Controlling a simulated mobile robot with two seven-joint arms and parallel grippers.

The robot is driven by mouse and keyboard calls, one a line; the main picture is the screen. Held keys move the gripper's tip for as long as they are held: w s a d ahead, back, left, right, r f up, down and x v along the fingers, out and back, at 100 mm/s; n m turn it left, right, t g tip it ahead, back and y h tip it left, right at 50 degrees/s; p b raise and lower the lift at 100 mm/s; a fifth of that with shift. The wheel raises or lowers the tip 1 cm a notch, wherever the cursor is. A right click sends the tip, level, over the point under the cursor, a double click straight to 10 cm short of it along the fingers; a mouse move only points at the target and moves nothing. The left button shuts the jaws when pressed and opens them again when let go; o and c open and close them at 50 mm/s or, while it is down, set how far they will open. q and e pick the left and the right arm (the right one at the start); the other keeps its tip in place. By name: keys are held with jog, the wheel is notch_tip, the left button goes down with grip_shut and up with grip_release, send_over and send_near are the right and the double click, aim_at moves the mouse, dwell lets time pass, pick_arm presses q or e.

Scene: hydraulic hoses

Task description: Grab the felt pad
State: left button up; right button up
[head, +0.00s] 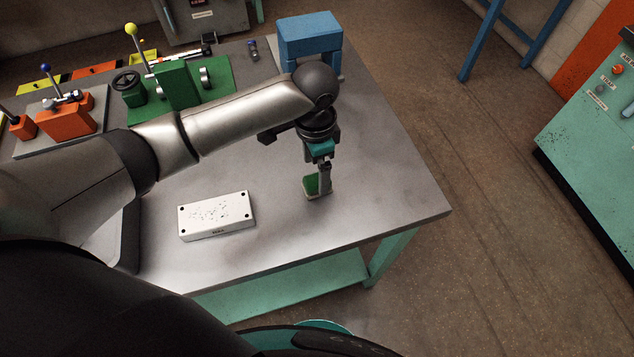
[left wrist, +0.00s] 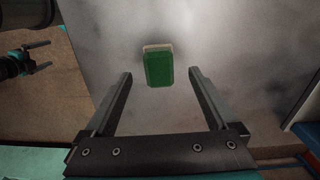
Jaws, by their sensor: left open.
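The felt pad (head: 312,185) is a small block with a green top and a pale edge, on the grey metal table near its right front part. My left gripper (head: 325,176) points down over it, and a finger hides part of the pad in the head view. In the left wrist view the pad (left wrist: 159,67) lies in line with the gap between the open, empty fingers (left wrist: 160,76). I cannot tell the exact height of the fingertips above the table. My right gripper (left wrist: 40,56) shows at the left edge of the left wrist view, with its fingers apart.
A white box (head: 217,216) with dark corner screws lies left of the pad. A blue block-like fixture (head: 309,37) stands at the table's far end. Green (head: 178,88) and orange (head: 68,117) lever devices stand at the back left. The table's right edge is near the pad.

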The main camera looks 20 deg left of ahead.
aim_at(317, 179)
pick_arm(q)
notch_tip(317, 179, down, 4)
jog(key=shift+d+f+b, duration=0.15)
jog(key=shift+f+b, duration=0.1)
jog(key=shift+b, duration=0.15)
jog(key=shift+c, duration=0.2)
jog(key=c, duration=1.4)
jog(key=shift+r, duration=0.15)
